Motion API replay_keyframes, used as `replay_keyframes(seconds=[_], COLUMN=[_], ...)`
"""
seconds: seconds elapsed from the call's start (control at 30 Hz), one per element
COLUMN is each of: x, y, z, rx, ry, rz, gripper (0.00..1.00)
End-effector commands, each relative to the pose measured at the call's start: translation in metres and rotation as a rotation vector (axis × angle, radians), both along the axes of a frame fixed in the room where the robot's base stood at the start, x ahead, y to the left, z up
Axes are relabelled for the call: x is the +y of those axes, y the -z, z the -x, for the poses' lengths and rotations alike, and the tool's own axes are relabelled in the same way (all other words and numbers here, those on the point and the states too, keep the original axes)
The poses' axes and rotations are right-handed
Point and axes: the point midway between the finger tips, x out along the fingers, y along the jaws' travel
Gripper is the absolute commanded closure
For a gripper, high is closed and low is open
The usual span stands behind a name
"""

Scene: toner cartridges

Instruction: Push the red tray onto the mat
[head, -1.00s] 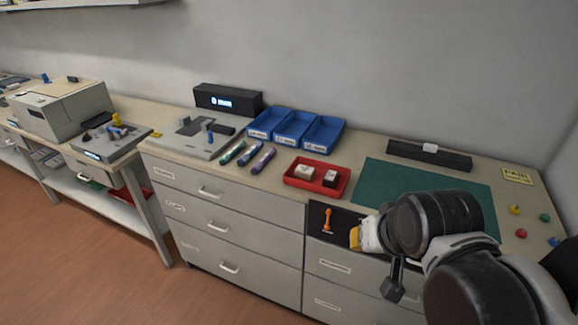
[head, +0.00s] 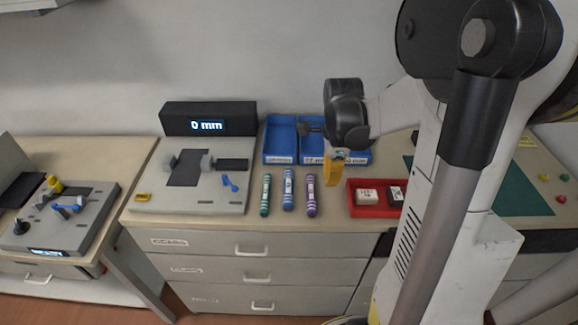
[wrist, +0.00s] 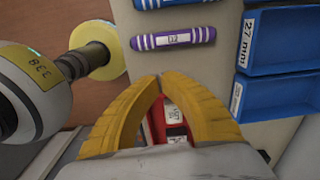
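The red tray (head: 372,212) sits on the bench at the centre right of the head view, holding two small labelled blocks. My arm hides its right end. The green mat (head: 520,191) lies to the right of the tray, mostly hidden behind my arm. My gripper (head: 334,180) is above the bench near the tray's left end, in front of the blue bins, its yellow fingers pointing down. In the wrist view my gripper (wrist: 159,78) has its fingertips together, with nothing seen held. Part of the red tray (wrist: 176,130) shows beyond the gap between the fingers.
Three marker-like cartridges (head: 288,190) lie left of the tray. Blue bins (head: 281,140) stand behind them. A grey gauge device (head: 190,180) and a black "0 mm" display (head: 208,118) are further left. Small coloured pieces (head: 560,199) lie right of the mat.

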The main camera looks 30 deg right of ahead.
Motion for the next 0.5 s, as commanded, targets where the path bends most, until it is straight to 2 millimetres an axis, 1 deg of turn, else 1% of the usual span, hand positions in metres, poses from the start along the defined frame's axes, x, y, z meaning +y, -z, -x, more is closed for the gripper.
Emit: replay_keyframes(seconds=[0.13,0.23,0.5], x=[-0.003,-0.003,-0.003], y=[0.010,0.025,0.083], z=[0.001,0.001,0.000], rx=[0.008,0.007,0.006], ry=[0.028,0.027,0.024], rz=[-0.004,-0.004,-0.003], gripper=[1.00,1.00,1.00])
